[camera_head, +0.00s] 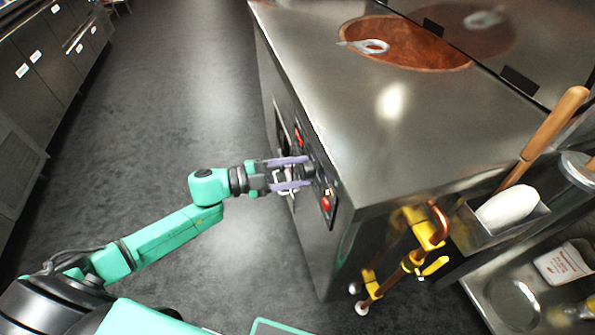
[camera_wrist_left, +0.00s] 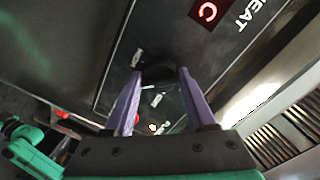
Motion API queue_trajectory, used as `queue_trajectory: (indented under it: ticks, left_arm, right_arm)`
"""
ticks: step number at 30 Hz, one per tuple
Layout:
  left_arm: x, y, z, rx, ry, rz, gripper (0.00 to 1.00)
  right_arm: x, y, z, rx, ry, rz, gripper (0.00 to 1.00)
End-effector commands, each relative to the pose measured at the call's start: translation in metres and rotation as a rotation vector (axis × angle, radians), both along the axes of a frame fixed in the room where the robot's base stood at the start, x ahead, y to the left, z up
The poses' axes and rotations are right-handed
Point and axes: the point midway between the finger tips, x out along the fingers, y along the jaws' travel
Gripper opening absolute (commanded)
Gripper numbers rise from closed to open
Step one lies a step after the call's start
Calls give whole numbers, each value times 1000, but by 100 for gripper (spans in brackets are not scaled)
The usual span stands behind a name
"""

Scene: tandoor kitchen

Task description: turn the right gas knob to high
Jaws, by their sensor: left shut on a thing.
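My left gripper (camera_head: 306,172) reaches the dark front panel of the steel tandoor counter from the left. Its two purple fingers point at the panel. In the left wrist view, the fingertips of this gripper (camera_wrist_left: 163,76) are closed on the sides of a dark round gas knob (camera_wrist_left: 159,73). The fingers partly hide the panel, and I cannot read which knob this is. My right gripper is not in view.
A red button (camera_head: 325,203) sits on the panel close to the fingers. A lit red display (camera_wrist_left: 208,11) beside the word HEAT is in the wrist view. Yellow gas pipe fittings (camera_head: 425,228) stand at the counter's near end. The floor (camera_head: 150,130) to the left is clear.

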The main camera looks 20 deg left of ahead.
Motion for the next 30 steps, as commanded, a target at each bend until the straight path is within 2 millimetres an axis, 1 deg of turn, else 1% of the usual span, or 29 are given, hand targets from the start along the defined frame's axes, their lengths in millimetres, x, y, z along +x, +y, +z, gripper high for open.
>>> queue_trajectory:
  ticks: [14,16,18,24,30]
  left_arm:
    - [1,1,1,237,-382,4,0]
    - [0,0,1,270,-436,3,0]
    - [0,0,1,301,-484,3,0]
    - [0,0,2,374,-598,3,0]
    - [0,0,3,419,-669,4,0]
  right_arm:
    - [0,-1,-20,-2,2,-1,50]
    - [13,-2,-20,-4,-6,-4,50]
    - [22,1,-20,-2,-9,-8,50]
    - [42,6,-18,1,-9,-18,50]
    - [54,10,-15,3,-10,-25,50]
